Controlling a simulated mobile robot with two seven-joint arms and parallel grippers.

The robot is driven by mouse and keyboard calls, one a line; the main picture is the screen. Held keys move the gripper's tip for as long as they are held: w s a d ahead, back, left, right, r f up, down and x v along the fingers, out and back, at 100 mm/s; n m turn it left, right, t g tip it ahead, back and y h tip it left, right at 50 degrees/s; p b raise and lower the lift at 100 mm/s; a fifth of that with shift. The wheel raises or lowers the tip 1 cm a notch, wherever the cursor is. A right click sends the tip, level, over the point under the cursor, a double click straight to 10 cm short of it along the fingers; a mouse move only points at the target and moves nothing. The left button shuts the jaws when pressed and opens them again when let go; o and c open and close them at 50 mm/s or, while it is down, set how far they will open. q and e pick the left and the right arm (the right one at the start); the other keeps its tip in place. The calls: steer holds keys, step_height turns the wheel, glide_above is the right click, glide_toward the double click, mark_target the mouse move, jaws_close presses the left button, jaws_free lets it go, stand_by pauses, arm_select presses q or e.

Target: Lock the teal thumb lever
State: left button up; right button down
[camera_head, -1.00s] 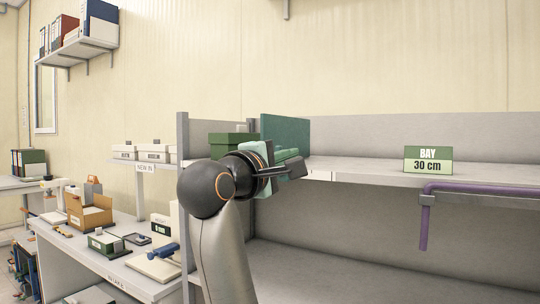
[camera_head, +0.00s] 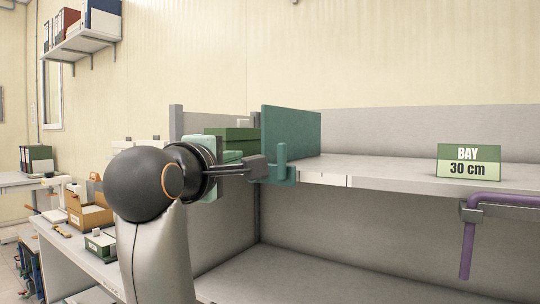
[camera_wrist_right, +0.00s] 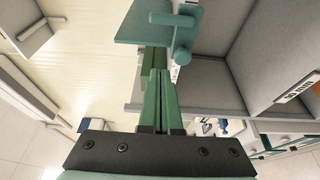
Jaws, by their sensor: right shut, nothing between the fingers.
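The teal thumb lever (camera_head: 282,158) shows in the head view as a small upright post at the shelf's front edge, below the teal divider panel (camera_head: 291,125). In the right wrist view the lever (camera_wrist_right: 183,38) has a rounded knob end and sits at the panel (camera_wrist_right: 140,22). My right gripper (camera_head: 258,170) is shut and empty, its fingertips just left of the lever in the head view. In the right wrist view its closed green fingers (camera_wrist_right: 154,75) point toward the panel, left of the lever. I cannot tell whether they touch it. My left gripper is not in view.
The grey shelf (camera_head: 375,174) carries a green BAY 30 cm sign (camera_head: 468,162). A purple pipe (camera_head: 468,250) sticks out at the right. Green boxes (camera_head: 232,135) stand behind my wrist. A bench with an open cardboard box (camera_head: 90,215) is at the left.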

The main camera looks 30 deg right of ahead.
mark_target(282, 162)
arm_select(q)
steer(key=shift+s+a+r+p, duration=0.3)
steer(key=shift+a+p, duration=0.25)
steer(key=shift+p, duration=0.25)
arm_select(e)
steer(key=w+d, duration=0.3)
steer(key=d, duration=0.6)
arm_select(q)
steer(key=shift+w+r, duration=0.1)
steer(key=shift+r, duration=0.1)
arm_select(e)
steer(key=shift+s, duration=0.1)
